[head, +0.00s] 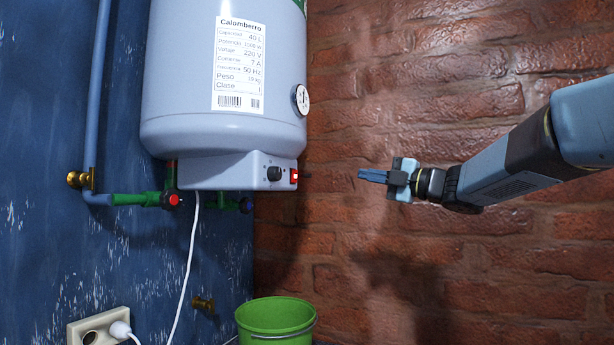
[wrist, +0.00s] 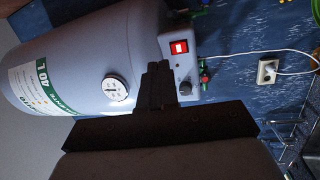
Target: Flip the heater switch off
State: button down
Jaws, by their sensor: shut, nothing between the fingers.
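The water heater (head: 190,130) is a pale grey tank with a white label, fixed to the blue wall in the head view; it also shows in the wrist view (wrist: 75,75), lying sideways. Its red heater switch (head: 293,176) sits at the right end of the control box under the tank, beside a black knob (head: 274,173). In the wrist view the switch (wrist: 179,47) looks lit, with the knob (wrist: 185,88) below it. My gripper (head: 361,175) is shut and empty, to the right of the switch at about its height, with a gap between them. In the wrist view its fingertips (wrist: 157,66) point toward the switch.
A round gauge (head: 300,99) is on the tank's right side. Green pipes with a red valve (head: 174,199) run below it. A white cable leads down to a wall socket (head: 98,329). A green bucket (head: 275,318) stands below. Space before the brick wall looks clear.

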aim_at(296, 173)
jog(key=shift+s+a+f+n+g+y, duration=0.3)
jog(key=shift+a+n+g, duration=0.25)
jog(key=shift+n+g, duration=0.25)
jog(key=shift+s+a+f+n+g+y, duration=0.15)
jog(key=shift+a+f+n+g+y, duration=0.1)
jog(key=shift+a+n+g, duration=0.4)
jog(key=shift+d, duration=0.1)
jog(key=x, duration=1.4)
jog(key=shift+f, duration=0.2)
